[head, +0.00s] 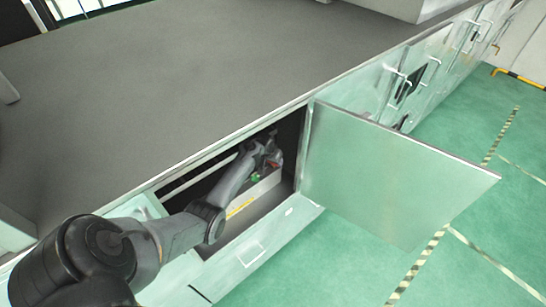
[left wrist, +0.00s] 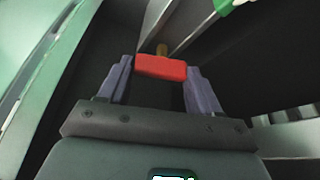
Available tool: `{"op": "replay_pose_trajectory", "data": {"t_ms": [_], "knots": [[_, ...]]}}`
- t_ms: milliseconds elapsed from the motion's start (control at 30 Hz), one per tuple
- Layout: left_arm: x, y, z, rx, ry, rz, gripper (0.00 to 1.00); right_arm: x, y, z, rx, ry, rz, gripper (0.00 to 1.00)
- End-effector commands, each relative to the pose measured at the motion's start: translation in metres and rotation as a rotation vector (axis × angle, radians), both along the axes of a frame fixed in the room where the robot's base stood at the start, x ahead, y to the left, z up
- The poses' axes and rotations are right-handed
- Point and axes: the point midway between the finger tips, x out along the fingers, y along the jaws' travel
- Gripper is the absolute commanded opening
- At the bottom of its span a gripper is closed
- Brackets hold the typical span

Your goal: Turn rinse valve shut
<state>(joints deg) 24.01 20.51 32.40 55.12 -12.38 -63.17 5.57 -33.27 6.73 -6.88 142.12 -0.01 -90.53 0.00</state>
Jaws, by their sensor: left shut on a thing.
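The rinse valve shows a red handle (left wrist: 160,67) on a short brass-coloured stem (left wrist: 161,49) in the left wrist view. My left gripper (left wrist: 157,72) has its two fingers on either side of the red handle and is shut on it. In the head view my left arm reaches into an open cabinet, and the left gripper (head: 270,152) is at the handle near the cabinet's right side. A bit of the red handle (head: 274,163) shows there. The pipe behind the valve is mostly in the dark. My right gripper is not in view.
The cabinet door (head: 390,175) stands swung open to the right of the opening. The grey countertop (head: 190,80) above is mostly clear. A small green part (head: 256,177) is inside the cabinet beside my gripper. The green floor (head: 460,270) in front is free.

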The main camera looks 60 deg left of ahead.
Motion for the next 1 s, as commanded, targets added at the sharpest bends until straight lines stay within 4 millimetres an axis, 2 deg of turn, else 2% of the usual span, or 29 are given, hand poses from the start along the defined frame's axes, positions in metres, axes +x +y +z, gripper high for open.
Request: {"op": "replay_pose_trajectory", "data": {"t_ms": [100,500,1000], "knots": [[-0.0010,0.0014,0.0014,-0.002,0.001,-0.098,0.33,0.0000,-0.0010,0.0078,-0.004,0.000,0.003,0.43],[-0.0012,0.0025,-0.0008,0.000,0.001,-0.334,0.33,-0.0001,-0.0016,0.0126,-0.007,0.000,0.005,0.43],[-0.0012,0.0021,-0.0016,0.000,0.002,-0.394,0.33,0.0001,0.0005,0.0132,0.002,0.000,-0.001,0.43]]}}
